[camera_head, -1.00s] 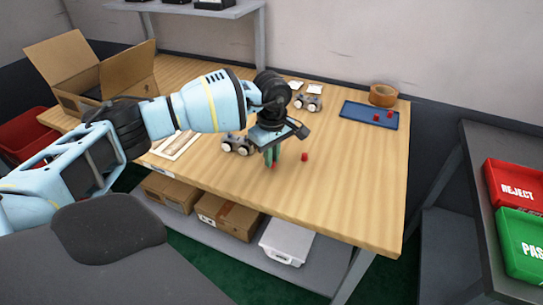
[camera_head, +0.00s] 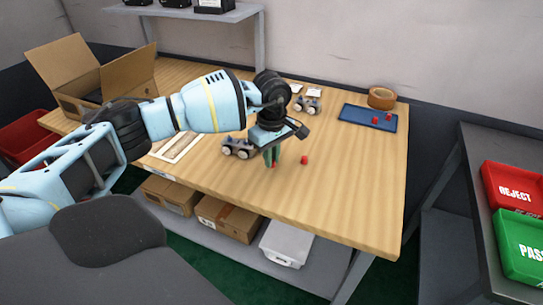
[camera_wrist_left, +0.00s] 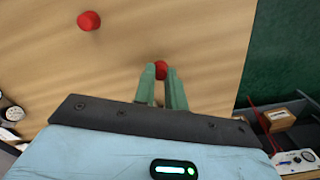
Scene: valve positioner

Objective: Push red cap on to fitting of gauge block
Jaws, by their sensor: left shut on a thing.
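My left gripper (camera_head: 271,157) points down over the table's front part, its green fingers shut on a red cap (camera_wrist_left: 161,70). Only a bit of this cap shows below the fingertips in the head view (camera_head: 273,165). A second red cap (camera_head: 304,160) lies loose on the table to the right of the gripper; it also shows in the left wrist view (camera_wrist_left: 89,21). A grey gauge block with round gauges (camera_head: 238,147) stands on the table just left of the gripper. Another gauge block (camera_head: 307,104) stands farther back. My right gripper is not in view.
A blue tray (camera_head: 352,113) with red caps and a tape roll (camera_head: 382,98) are at the back right. An open cardboard box (camera_head: 130,75) stands at the back left. A white-framed panel (camera_head: 176,147) lies left of the near gauge block. The right front of the table is clear.

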